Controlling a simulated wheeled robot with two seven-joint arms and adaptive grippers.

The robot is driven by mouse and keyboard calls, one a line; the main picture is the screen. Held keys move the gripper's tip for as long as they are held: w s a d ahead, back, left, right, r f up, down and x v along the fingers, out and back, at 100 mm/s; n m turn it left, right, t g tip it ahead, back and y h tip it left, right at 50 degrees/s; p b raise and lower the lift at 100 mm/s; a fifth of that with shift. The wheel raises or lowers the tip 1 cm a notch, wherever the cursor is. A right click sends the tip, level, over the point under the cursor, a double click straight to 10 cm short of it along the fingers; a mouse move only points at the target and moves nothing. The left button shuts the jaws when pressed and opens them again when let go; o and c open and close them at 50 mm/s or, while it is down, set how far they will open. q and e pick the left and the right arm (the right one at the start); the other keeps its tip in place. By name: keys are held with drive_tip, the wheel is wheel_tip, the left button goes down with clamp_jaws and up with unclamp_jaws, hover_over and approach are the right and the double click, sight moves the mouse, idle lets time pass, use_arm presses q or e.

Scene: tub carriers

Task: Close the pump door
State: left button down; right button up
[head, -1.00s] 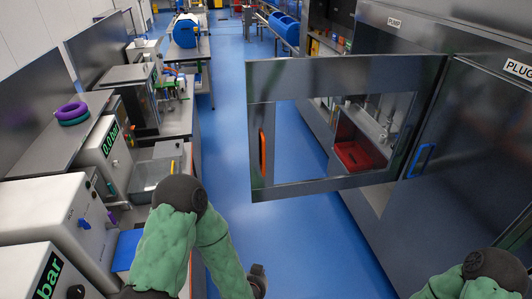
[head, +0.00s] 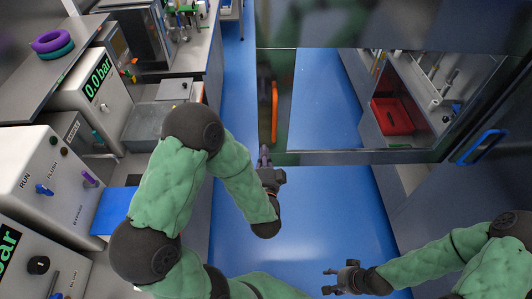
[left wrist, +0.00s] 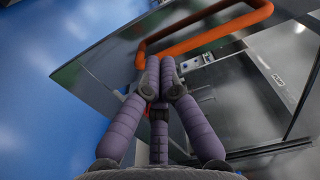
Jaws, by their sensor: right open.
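The pump door (head: 370,157), a grey metal frame with a window, stands open across the aisle in the head view. Its orange handle (head: 275,112) is upright near the door's left edge. The handle also shows in the left wrist view (left wrist: 215,36), just beyond the fingertips. My left gripper (head: 264,155) is just below the handle. In the left wrist view its purple fingers (left wrist: 160,70) meet at the tips, with nothing visibly held between them; whether they touch the handle is unclear. My right gripper (head: 328,281) is open and empty, low over the floor.
The cabinet interior with a red tray (head: 392,116) shows at the right. A closed neighbouring cabinet door has a blue handle (head: 483,147). A bench with pressure units (head: 90,90) lines the left. Blue floor (head: 310,215) is clear between them.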

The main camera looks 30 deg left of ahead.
sight(264, 123)
use_arm(q)
drive_tip(key=x, duration=1)
drive_tip(key=shift+w+a, duration=0.1)
drive_tip(key=shift+w, duration=0.2)
drive_tip(key=shift+b, duration=0.3)
